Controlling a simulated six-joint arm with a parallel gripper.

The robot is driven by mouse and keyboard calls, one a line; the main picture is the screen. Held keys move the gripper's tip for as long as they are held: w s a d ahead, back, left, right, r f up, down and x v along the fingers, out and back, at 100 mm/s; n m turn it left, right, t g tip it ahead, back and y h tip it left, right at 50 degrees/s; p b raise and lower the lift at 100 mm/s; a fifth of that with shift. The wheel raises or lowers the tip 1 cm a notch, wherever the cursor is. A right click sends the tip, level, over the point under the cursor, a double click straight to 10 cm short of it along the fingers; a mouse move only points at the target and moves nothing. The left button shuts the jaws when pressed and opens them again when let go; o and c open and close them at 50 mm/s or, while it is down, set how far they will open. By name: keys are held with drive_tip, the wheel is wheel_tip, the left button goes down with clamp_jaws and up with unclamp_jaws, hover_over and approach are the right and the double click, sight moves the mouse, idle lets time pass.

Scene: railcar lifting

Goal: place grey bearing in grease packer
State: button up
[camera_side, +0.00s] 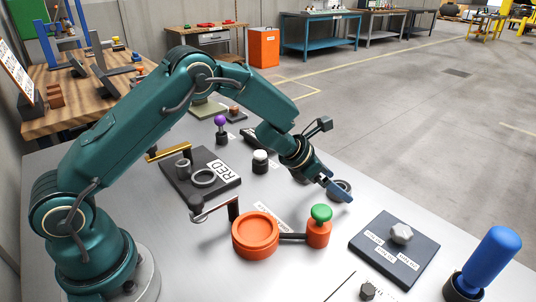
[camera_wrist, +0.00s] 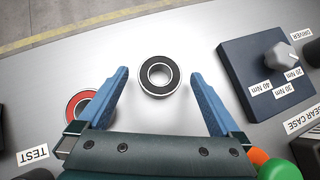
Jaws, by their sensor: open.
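The grey bearing (camera_wrist: 145,86) is a ring with a steel outer edge, a dark face and an open centre. It lies flat on the bench, centred between my fingertips in the wrist view. In the side view the grey bearing (camera_side: 345,184) is partly hidden by the fingers. My gripper (camera_side: 338,191) is open, its blue fingers (camera_wrist: 160,76) apart on either side of the bearing; contact cannot be told. The grease packer (camera_side: 256,248) is an orange round dish, joined by a dark arm to an orange post with a green knob (camera_side: 321,212). The knob shows at the wrist view's lower right (camera_wrist: 280,169).
A bearing with a red face (camera_wrist: 77,104) lies left of my left finger in the wrist view. A dark torque block (camera_side: 395,247) with a grey knob and a blue-handled tool (camera_side: 489,262) stand to the right. A dark plate (camera_side: 200,184) marked RED sits behind the packer.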

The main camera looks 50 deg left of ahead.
drive_tip(key=shift+w+d+f, duration=0.15)
drive_tip(key=shift+w+f, duration=0.15)
drive_tip(key=c, duration=1.5)
clamp_jaws()
drive_tip(key=shift+r, duration=0.2)
